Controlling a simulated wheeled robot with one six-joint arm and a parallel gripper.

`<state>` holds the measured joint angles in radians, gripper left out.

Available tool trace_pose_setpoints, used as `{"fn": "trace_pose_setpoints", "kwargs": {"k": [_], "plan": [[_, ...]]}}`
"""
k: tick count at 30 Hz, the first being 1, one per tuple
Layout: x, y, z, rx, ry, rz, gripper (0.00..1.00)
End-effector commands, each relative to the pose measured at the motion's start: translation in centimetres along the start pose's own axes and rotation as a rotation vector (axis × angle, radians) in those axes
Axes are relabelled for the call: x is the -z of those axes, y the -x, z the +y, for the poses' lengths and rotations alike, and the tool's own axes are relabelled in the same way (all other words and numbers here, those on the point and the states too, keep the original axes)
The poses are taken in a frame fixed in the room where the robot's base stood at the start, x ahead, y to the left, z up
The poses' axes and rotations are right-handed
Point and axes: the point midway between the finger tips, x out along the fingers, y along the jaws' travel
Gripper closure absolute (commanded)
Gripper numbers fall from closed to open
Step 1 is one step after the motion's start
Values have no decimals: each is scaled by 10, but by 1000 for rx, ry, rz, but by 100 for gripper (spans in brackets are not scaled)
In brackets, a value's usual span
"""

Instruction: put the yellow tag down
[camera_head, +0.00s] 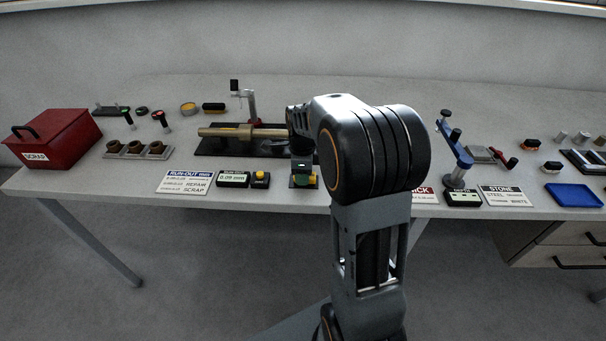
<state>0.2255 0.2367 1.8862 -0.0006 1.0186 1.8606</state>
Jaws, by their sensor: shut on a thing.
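My gripper (303,177) points down over the front part of the bench, left of the large arm joint. It is shut on the yellow tag (313,180), of which only a small yellow and green patch shows at the fingertips. The fingers and arm hide the rest of the tag. I cannot tell whether its lower edge touches the bench top.
A brass shaft on a fixture (228,132) lies behind. A red scrap bin (55,137) is far left, a blue tray (573,195) far right.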

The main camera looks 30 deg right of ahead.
Motion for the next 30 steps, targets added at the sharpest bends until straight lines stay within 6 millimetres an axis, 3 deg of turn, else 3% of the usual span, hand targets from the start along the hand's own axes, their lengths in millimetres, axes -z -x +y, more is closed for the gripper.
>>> {"fn": "trace_pose_setpoints", "kwargs": {"k": [14,15,21,30], "plan": [[0,-8,0,0,1,0,88],[0,-6,0,0,1,0,61],[0,-6,0,0,1,0,42],[0,-3,0,0,1,0,39]]}}
